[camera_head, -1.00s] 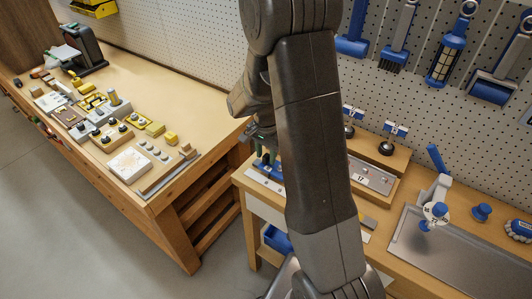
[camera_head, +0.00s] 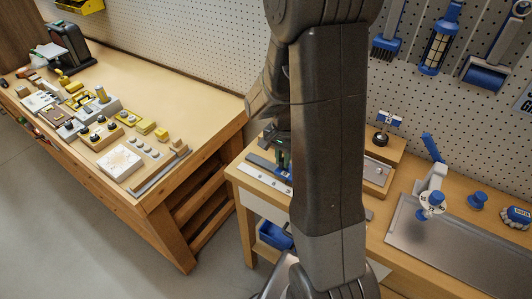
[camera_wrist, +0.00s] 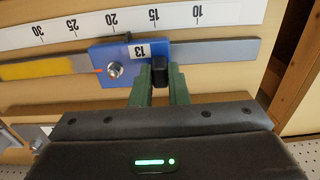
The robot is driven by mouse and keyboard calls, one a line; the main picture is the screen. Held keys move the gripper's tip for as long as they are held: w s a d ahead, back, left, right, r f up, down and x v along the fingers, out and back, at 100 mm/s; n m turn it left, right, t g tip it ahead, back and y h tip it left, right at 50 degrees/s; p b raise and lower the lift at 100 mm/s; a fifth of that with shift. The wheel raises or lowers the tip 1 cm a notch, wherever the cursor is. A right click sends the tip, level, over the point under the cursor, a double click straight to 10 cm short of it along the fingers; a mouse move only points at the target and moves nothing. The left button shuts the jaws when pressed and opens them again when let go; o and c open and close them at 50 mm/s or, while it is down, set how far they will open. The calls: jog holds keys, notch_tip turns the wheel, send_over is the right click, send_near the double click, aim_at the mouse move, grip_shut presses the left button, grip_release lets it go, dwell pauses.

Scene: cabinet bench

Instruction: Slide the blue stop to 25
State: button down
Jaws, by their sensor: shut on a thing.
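The blue stop (camera_wrist: 130,51) sits on a grey rail (camera_wrist: 215,51) in the wrist view. It bears a white tag reading 13, a silver bolt and a black post. My gripper (camera_wrist: 160,75) has its green fingers on either side of the black post, shut on it. A white scale (camera_wrist: 180,17) runs along the rail, upside down in this view, with 30, 25, 20, 15 and 10 from left to right. The stop lies below about 20 to 15, its left edge between 25 and 20. In the head view my gripper (camera_head: 284,157) is partly hidden by my arm.
A yellow strip (camera_wrist: 40,67) lies along the rail left of the stop. In the head view a metal tray (camera_head: 450,250) and a blue-handled device (camera_head: 433,190) stand to the right. A separate bench (camera_head: 170,90) with several fixtures is at left, across a gap.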

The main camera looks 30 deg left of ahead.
jog(key=d, duration=0.7)
jog(key=shift+s+b, duration=0.3)
jog(key=shift+b, duration=0.1)
jog(key=shift+a, duration=0.1)
jog(key=c, duration=1.4)
grip_release()
jog(key=shift+r, duration=0.1)
notch_tip(320, 180, up, 14)
jog(key=shift+f, duration=0.2)
